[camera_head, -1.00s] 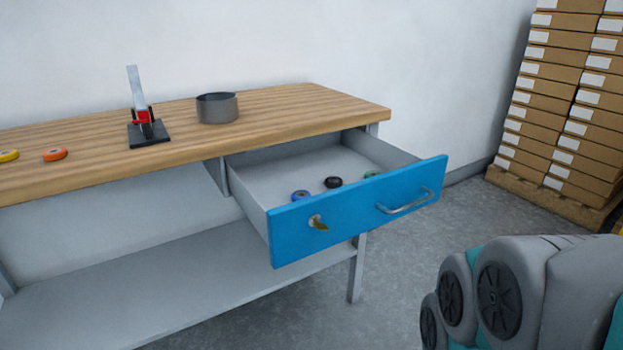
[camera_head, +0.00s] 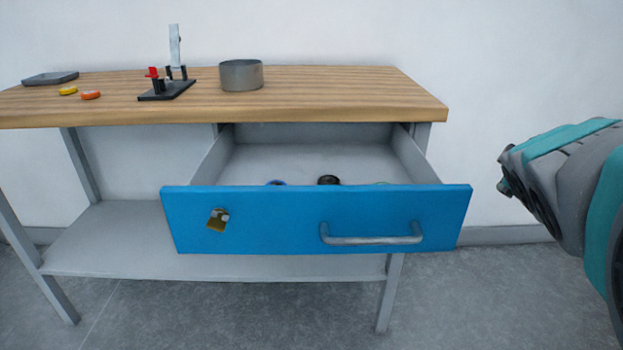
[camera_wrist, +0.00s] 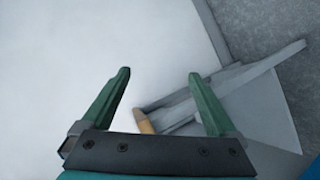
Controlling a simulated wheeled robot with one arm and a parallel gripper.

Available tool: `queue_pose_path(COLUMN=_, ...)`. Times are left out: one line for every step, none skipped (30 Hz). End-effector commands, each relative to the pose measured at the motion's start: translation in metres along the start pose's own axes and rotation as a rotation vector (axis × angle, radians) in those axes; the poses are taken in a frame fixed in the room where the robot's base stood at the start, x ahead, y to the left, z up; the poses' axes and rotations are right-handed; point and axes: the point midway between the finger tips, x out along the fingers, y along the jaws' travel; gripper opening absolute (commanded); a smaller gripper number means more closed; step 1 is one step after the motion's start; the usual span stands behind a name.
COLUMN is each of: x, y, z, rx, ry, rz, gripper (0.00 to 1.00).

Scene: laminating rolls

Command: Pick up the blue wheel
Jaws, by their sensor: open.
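The blue wheel (camera_head: 276,183) lies in the open drawer in the head view. Only its top edge shows above the blue drawer front (camera_head: 270,222). A black wheel (camera_head: 329,180) lies to its right, and the edge of a green wheel (camera_head: 381,183) shows further right. My gripper (camera_wrist: 160,75) shows in the wrist view with its two green fingers apart and nothing between them. It is away from the wheels, and no wheel shows in the wrist view. In the head view my arm is at the right, and the gripper itself is not clearly seen.
The wooden bench top (camera_head: 330,85) holds a grey round pot (camera_head: 241,75), a black-based clamp (camera_head: 167,88), yellow (camera_head: 68,91) and orange (camera_head: 90,95) wheels and a grey tray (camera_head: 50,78). Floor in front is clear.

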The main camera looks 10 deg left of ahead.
Motion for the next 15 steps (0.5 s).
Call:
queue_pose_path(x=0.009, y=0.021, z=-0.024, rx=-0.119, ry=0.072, rz=0.084, gripper=0.94)
queue_pose_path(x=0.01, y=0.035, z=-0.041, rx=-0.196, ry=0.12, rz=0.137, gripper=0.94)
queue_pose_path(x=0.01, y=0.051, z=-0.065, rx=-0.298, ry=0.182, rz=0.207, gripper=0.94)
queue_pose_path(x=0.01, y=0.061, z=-0.083, rx=-0.377, ry=0.226, rz=0.257, gripper=0.94)
queue_pose_path(x=0.008, y=0.068, z=-0.102, rx=-0.456, ry=0.272, rz=0.306, gripper=0.94)
queue_pose_path(x=0.005, y=0.074, z=-0.128, rx=-0.562, ry=0.333, rz=0.369, gripper=0.94)
queue_pose_path(x=0.001, y=0.078, z=-0.147, rx=-0.642, ry=0.38, rz=0.419, gripper=0.94)
queue_pose_path(x=-0.004, y=0.08, z=-0.166, rx=-0.722, ry=0.425, rz=0.468, gripper=0.94)
queue_pose_path(x=-0.011, y=0.079, z=-0.19, rx=-0.828, ry=0.487, rz=0.533, gripper=0.94)
queue_pose_path(x=-0.016, y=0.075, z=-0.208, rx=-0.906, ry=0.535, rz=0.579, gripper=0.94)
queue_pose_path(x=-0.022, y=0.069, z=-0.226, rx=-0.984, ry=0.586, rz=0.625, gripper=0.94)
queue_pose_path(x=-0.03, y=0.058, z=-0.247, rx=-1.089, ry=0.653, rz=0.683, gripper=0.94)
queue_pose_path(x=-0.037, y=0.049, z=-0.263, rx=-1.172, ry=0.702, rz=0.725, gripper=0.94)
queue_pose_path(x=-0.044, y=0.039, z=-0.278, rx=-1.26, ry=0.754, rz=0.767, gripper=0.94)
queue_pose_path(x=-0.054, y=0.02, z=-0.296, rx=-1.385, ry=0.83, rz=0.815, gripper=0.94)
